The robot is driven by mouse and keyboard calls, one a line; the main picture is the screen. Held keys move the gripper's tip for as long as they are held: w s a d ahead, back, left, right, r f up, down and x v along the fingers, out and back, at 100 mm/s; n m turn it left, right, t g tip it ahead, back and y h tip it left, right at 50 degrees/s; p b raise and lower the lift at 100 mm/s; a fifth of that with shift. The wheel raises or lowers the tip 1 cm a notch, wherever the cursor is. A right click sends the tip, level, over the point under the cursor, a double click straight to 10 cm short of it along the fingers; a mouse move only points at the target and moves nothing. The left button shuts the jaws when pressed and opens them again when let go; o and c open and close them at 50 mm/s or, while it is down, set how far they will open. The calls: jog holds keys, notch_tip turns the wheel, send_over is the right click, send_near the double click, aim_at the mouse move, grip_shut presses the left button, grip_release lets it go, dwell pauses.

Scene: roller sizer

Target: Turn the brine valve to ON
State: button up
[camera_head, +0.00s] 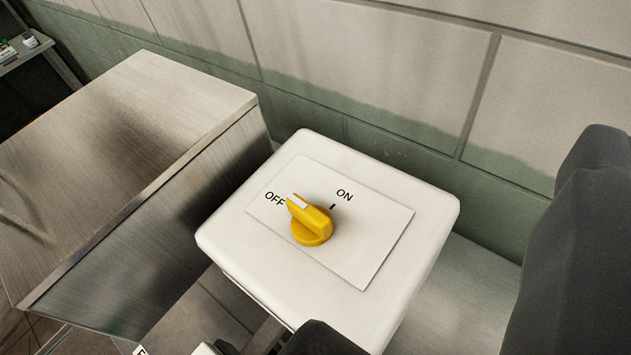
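The brine valve is a yellow rotary knob (312,222) on a white label plate (365,262) on top of a white box (432,205). The knob's white pointer mark faces the word OFF at its upper left. The word ON and a short black tick are at its upper right. My gripper (430,300) shows as two dark fingers, one large at the right edge and one at the bottom middle. The fingers are wide apart, with nothing held between them. They are nearer the camera than the knob, and neither appears to touch it.
A brushed metal cabinet (110,150) stands left of the white box. A tiled wall (370,60), pale above and green below, runs behind. A metal surface (450,310) lies right of the box. A small shelf (25,50) with items is at the far upper left.

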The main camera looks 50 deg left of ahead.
jog(key=p, duration=0.1)
jog(key=n+g+p, duration=1.5)
jog(key=n+p, duration=0.2)
jog(key=p, duration=0.5)
send_over(307, 207)
notch_tip(307, 207, down, 3)
jog(key=shift+f+p, duration=1.45)
jog(key=shift+f, duration=3.8)
